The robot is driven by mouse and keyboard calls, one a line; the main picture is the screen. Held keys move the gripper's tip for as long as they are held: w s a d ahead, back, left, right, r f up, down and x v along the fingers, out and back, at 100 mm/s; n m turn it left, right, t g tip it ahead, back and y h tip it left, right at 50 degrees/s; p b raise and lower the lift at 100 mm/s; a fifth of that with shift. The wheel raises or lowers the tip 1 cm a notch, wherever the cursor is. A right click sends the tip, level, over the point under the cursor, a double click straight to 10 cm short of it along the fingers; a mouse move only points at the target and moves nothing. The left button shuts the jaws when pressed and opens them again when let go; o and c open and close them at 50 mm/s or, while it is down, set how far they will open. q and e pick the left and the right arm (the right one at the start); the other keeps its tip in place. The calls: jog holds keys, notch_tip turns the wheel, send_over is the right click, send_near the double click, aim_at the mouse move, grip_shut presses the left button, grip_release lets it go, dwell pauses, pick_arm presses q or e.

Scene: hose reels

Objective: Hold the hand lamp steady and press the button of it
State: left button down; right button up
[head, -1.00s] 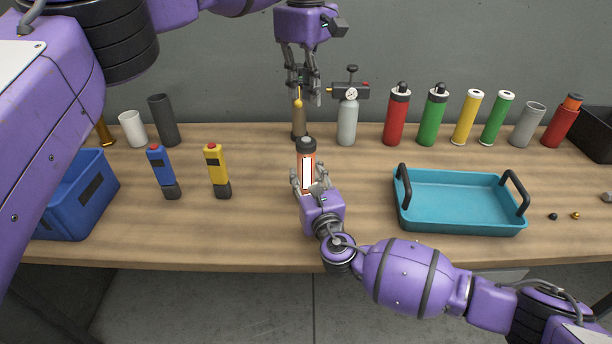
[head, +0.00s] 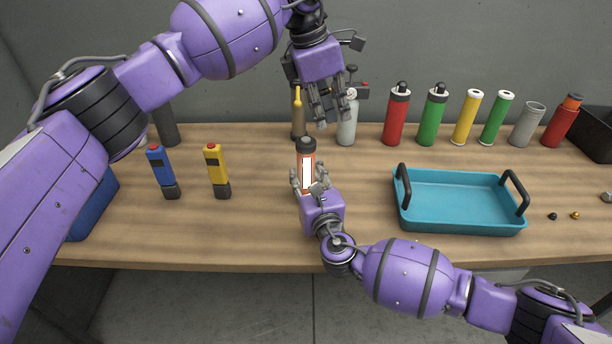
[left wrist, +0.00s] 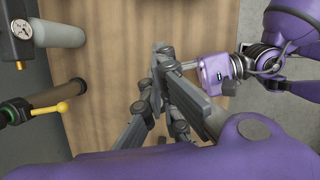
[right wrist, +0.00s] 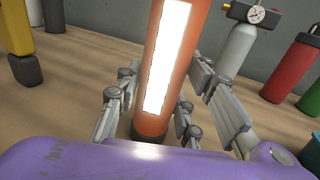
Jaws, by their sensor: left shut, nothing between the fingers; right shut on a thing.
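The hand lamp (head: 307,160) has an orange body, a lit white panel and a dark cap, and stands upright near the middle of the table. My right gripper (head: 310,187) is shut around its lower part from the front. In the right wrist view the lamp (right wrist: 165,60) rises between the fingers. No button can be made out on it. My left gripper (head: 322,120) is shut and empty, fingers pointing down, above and slightly behind the lamp's cap, apart from it. In the left wrist view its closed fingers (left wrist: 162,50) cover the lamp's place.
A gauge-topped grey cylinder (head: 347,130) and a brass-tipped canister (head: 298,122) stand close behind my left gripper. Blue (head: 162,170) and yellow (head: 217,170) devices stand at left. A teal tray (head: 460,229) lies at right. Several cylinders line the back right.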

pick_arm(q)
jog(key=n, duration=0.2)
notch_tip(320, 180, up, 6)
jog(key=n+t+h, duration=0.4)
jog(key=n+t, duration=0.1)
jog(key=n, duration=0.8)
send_over(306, 140)
jog(key=w+a, duration=0.2)
notch_tip(306, 140, down, 9)
jog(key=shift+w, duration=0.25)
jog(key=shift+f, duration=0.45)
dwell(0.6)
jog(key=shift+r, duration=0.55)
